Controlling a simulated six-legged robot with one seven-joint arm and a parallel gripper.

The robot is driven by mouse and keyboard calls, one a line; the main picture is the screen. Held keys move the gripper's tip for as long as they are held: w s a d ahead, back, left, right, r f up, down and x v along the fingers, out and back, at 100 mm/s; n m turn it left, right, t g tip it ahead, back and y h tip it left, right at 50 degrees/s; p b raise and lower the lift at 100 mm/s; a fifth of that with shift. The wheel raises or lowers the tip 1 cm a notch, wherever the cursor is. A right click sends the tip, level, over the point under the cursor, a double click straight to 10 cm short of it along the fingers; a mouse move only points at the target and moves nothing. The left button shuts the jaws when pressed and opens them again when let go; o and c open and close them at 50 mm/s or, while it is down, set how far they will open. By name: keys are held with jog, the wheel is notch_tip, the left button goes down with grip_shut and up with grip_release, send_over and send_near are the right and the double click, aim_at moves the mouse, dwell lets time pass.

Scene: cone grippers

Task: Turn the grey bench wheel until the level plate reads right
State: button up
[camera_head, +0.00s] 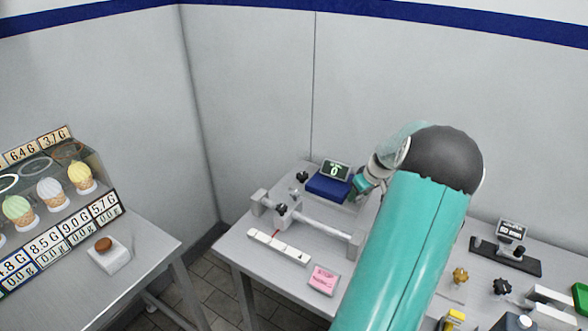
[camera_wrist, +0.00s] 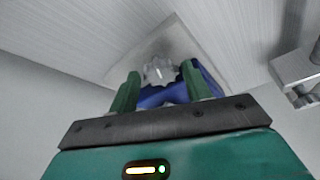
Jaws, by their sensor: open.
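A grey lobed wheel (camera_wrist: 158,71) sits on a pale base plate (camera_wrist: 172,40) in the wrist view, between and just beyond my fingertips. My gripper (camera_wrist: 161,84) is open, with one green finger on each side of the wheel; I cannot tell whether either touches it. A blue block (camera_wrist: 180,93) lies beside the wheel, partly behind the fingers. In the head view my gripper (camera_head: 360,187) is at the right of the blue block (camera_head: 327,188), and the wheel is hidden. A small dark display (camera_head: 335,169) with a green mark stands behind the block. Its reading is too small to tell.
A metal rail fixture (camera_head: 318,222), a white marked strip (camera_head: 278,247) and a pink note (camera_head: 323,279) lie in front on the bench (camera_head: 240,250). A black scale (camera_head: 505,255) and knobs stand right. Another table with cones (camera_head: 52,190) stands left, across a gap.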

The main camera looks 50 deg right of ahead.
jog(key=shift+w+a+m+h, duration=0.15)
jog(key=shift+m+h, duration=0.15)
jog(key=shift+m, duration=0.6)
jog(key=shift+s+r+m+g, duration=0.2)
jog(key=shift+r+m+g, duration=0.1)
jog(key=shift+r+m, duration=0.1)
jog(key=a+v, duration=0.1)
jog(key=v, duration=1.2)
jog(key=w+a+r+n, duration=0.1)
jog(key=w+a+r, duration=0.2)
jog(key=w+a, duration=0.3)
jog(key=w+a+r+n, duration=0.1)
jog(key=w+a, duration=0.5)
jog(key=a, duration=0.7)
jog(key=shift+w+a+r+n, duration=0.2)
jog(key=shift+r+n, duration=0.1)
jog(key=shift+r, duration=0.55)
jog(key=shift+o, duration=0.2)
jog(key=shift+s, duration=0.1)
